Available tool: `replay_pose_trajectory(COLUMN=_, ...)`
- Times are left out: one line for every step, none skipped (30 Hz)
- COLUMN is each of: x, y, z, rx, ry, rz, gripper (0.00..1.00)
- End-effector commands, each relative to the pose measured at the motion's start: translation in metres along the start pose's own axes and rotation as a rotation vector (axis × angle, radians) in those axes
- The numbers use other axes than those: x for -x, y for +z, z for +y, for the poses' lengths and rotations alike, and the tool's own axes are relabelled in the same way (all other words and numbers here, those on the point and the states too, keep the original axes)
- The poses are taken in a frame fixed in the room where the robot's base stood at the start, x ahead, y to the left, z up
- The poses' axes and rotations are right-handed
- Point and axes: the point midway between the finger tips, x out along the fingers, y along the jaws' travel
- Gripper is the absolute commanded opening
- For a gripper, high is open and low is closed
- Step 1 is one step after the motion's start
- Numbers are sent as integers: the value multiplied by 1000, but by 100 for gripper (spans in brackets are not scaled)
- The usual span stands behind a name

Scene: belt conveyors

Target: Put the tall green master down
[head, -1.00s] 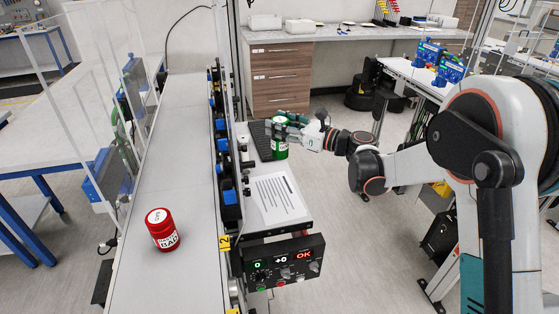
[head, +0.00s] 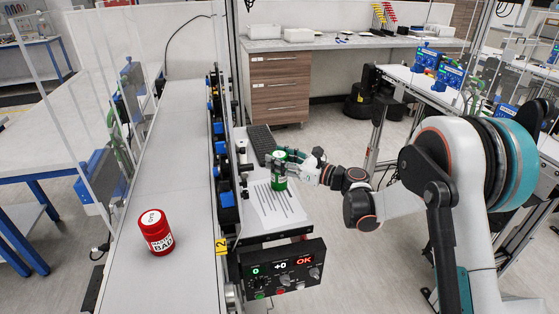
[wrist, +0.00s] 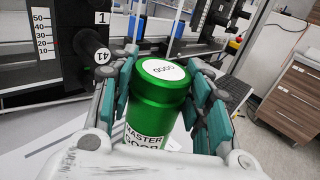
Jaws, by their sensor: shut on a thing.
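The tall green master (head: 279,172) is a green cylinder with a white top label reading GOOD. In the wrist view the green master (wrist: 155,105) stands upright between both fingers of my gripper (wrist: 160,88), which press on its sides. In the head view my gripper (head: 287,168) reaches in from the right and holds it over the printed sheet (head: 275,208) on the small side table. I cannot tell whether its base touches the sheet; its foot is hidden in the wrist view.
A red can marked BAD (head: 156,232) stands on the conveyor belt (head: 175,180). A keyboard (head: 262,142) lies behind the sheet. A control panel (head: 283,270) showing OK hangs at the table's front. A row of gauges and blue parts (head: 222,160) borders the belt.

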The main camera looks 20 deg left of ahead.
Motion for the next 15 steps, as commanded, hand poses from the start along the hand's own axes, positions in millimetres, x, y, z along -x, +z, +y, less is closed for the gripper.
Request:
replay_pose_trajectory(x=0, y=1, z=0, rx=0, ry=0, rz=-1, gripper=6)
replay_pose_trajectory(x=0, y=1, z=0, rx=0, ry=0, rz=-1, gripper=6)
replay_pose_trajectory(x=0, y=1, z=0, rx=0, ry=0, rz=-1, gripper=6)
replay_pose_trajectory(x=0, y=0, z=0, rx=0, ry=0, rz=-1, gripper=6)
replay_pose_trajectory(x=0, y=-1, z=0, rx=0, ry=0, rz=-1, gripper=6)
replay_pose_trajectory(x=0, y=-2, z=0, rx=0, ry=0, rz=-1, gripper=6)
replay_pose_trajectory(x=0, y=-3, z=0, rx=0, ry=0, rz=0, gripper=49)
replay_pose_trajectory(x=0, y=-2, z=0, rx=0, ry=0, rz=0, gripper=56)
replay_pose_trajectory(x=0, y=-2, z=0, rx=0, ry=0, rz=0, gripper=65)
replay_pose_trajectory(x=0, y=-2, z=0, rx=0, ry=0, rz=0, gripper=65)
replay_pose_trajectory(x=0, y=-2, z=0, rx=0, ry=0, rz=0, gripper=65)
replay_pose_trajectory(x=0, y=-2, z=0, rx=0, ry=0, rz=0, gripper=65)
replay_pose_trajectory(x=0, y=-2, z=0, rx=0, ry=0, rz=0, gripper=65)
replay_pose_trajectory(x=0, y=-2, z=0, rx=0, ry=0, rz=0, gripper=65)
replay_pose_trajectory(x=0, y=-2, z=0, rx=0, ry=0, rz=0, gripper=65)
